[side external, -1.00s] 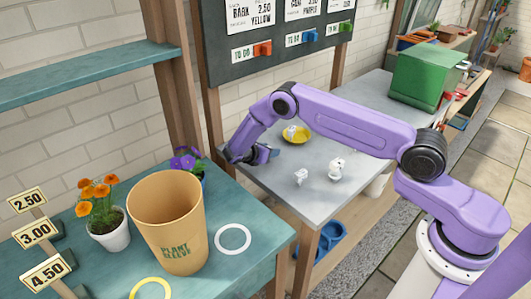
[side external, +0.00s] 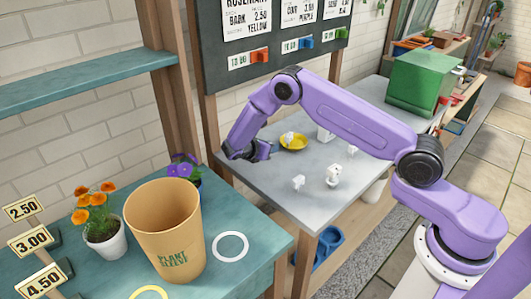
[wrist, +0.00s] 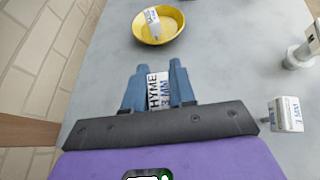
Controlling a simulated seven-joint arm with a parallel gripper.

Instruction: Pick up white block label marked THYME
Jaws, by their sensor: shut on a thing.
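The white THYME block label (wrist: 158,90) shows in the wrist view, its black lettering reading HYME and 3 MM, with part of the text hidden. My gripper (wrist: 158,85) is shut on it, with one blue finger on each side. In the side external view my gripper (side external: 264,151) is over the left part of the grey table (side external: 250,178), left of the yellow dish. The held block is too small to make out there.
The yellow dish (wrist: 172,18) holds another white block (wrist: 152,22). A white block with blue lettering (wrist: 286,114) lies to the right, near a white piece (wrist: 305,48). A plant sleeve (side external: 165,235) and potted flowers stand on the teal bench at left.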

